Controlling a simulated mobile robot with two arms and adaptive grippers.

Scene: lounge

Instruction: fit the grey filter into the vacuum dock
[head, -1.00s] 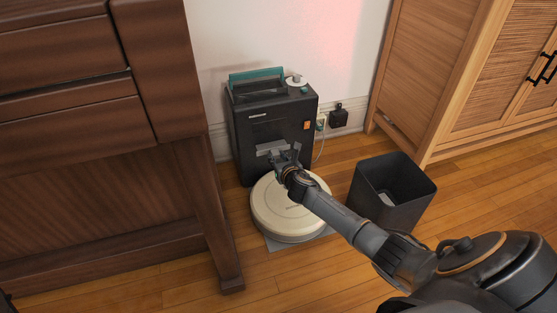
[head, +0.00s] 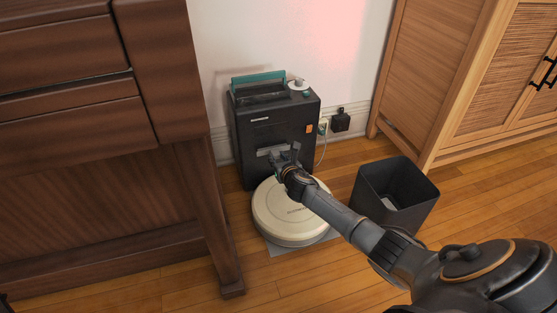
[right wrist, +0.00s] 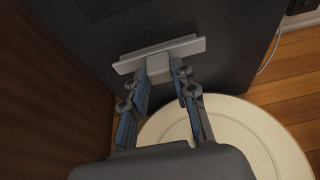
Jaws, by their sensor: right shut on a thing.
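The vacuum dock (head: 245,170) is a dark upright box against the wall, with a teal handle on top and a small orange patch on its front. My right gripper (head: 287,157) is in front of it, shut on the grey filter (head: 268,151). In the right wrist view the filter (right wrist: 160,54) is a flat grey plate with a stub, and the fingers (right wrist: 162,82) hold the stub. The plate is at the dock's front face (right wrist: 215,30), slightly tilted in that picture. I cannot tell whether it touches or enters the dock. My left gripper is not in view.
A round cream robot vacuum (head: 285,222) sits on the floor at the dock's foot, below my right gripper. A dark open bin (head: 420,205) stands to the right. Dark wooden furniture (head: 175,80) is close on the left, and a lighter cabinet (head: 430,85) at right.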

